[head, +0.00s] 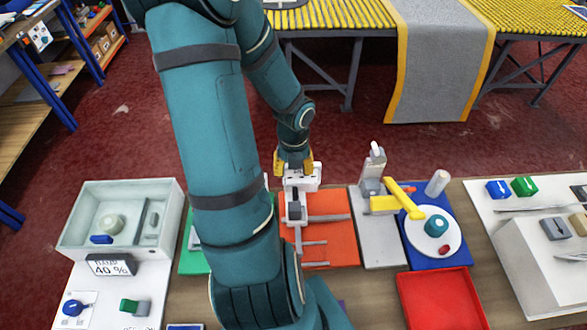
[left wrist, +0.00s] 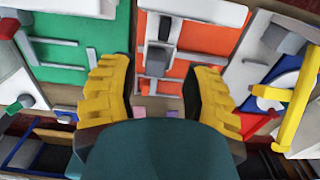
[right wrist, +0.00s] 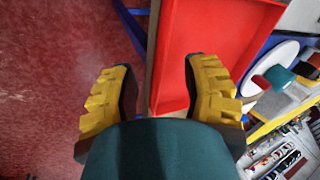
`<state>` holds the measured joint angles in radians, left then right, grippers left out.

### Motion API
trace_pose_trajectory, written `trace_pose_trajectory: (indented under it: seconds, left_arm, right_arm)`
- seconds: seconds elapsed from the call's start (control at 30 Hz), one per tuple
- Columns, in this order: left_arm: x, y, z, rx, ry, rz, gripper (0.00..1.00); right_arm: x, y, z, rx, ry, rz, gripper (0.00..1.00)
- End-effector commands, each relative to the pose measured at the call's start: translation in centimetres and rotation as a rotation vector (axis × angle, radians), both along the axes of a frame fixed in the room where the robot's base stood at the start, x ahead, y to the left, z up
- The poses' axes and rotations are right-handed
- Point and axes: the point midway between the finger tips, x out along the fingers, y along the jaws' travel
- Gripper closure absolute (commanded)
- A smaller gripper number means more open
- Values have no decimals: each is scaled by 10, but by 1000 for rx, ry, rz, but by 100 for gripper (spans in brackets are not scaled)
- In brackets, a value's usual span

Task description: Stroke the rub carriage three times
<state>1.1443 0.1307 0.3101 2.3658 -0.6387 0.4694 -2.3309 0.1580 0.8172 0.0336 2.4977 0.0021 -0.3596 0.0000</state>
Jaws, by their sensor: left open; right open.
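The rub carriage appears to be the white piece with a dark grey block (head: 294,210) on the orange board (head: 330,230) in the head view. It also shows in the left wrist view, with the dark block (left wrist: 164,28) over a white plate. My left gripper (head: 294,163) is at the far end of the orange board, by a white crosspiece (head: 302,182). My right gripper (right wrist: 160,95) is open and empty near the red tray, outside the head view.
A green board lies left of the orange one, partly hidden by my arm. A grey board with a yellow-handled tool (head: 404,200), a blue mat with a white plate (head: 420,238) and the red tray (head: 402,300) lie right. A pale bin (head: 75,225) stands far left.

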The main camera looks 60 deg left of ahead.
Motion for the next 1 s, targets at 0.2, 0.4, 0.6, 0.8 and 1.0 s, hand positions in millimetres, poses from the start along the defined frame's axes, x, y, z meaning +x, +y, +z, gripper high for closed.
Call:
trace_pose_trajectory:
  seconds: [0.2, 0.4, 0.6, 0.8, 1.0]
  left_arm:
    - [6, -3, 14, 0, -3, -6, 52]
    - [5, -3, -2, -2, -1, -4, 52]
    - [6, -4, -35, -3, -2, -6, 52]
    - [6, -4, -72, -4, 0, -8, 52]
    - [5, -3, -109, 0, -2, -4, 52]
  right_arm:
    - [1, 0, 22, 1, 0, 3, 53]
    - [1, 0, 20, 0, 0, 5, 53]
    - [1, 0, 20, 0, 0, 5, 53]
    - [1, 0, 17, 1, 1, 4, 53]
    - [0, 0, -6, 0, 1, 0, 53]
